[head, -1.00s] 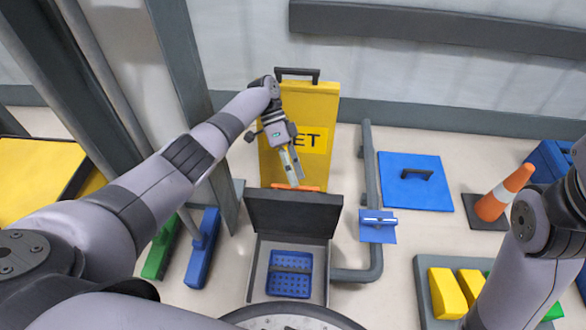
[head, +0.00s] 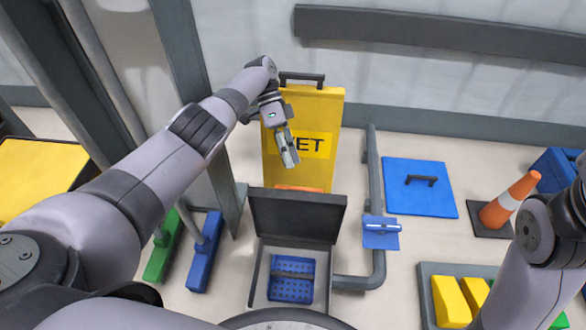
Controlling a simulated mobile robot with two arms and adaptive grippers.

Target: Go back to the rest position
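My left gripper (head: 290,160) hangs in front of the yellow sign (head: 328,108), pointing down. Its fingers look close together, but I cannot tell whether they are open or shut. I see nothing held in it. My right arm comes in at the right edge of the head view, and its gripper is out of the picture.
An open grey case (head: 297,213) with a blue perforated insert (head: 291,280) stands below the sign. A grey pipe (head: 374,185), a blue panel with a handle (head: 420,188) and an orange cone (head: 510,198) are to the right.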

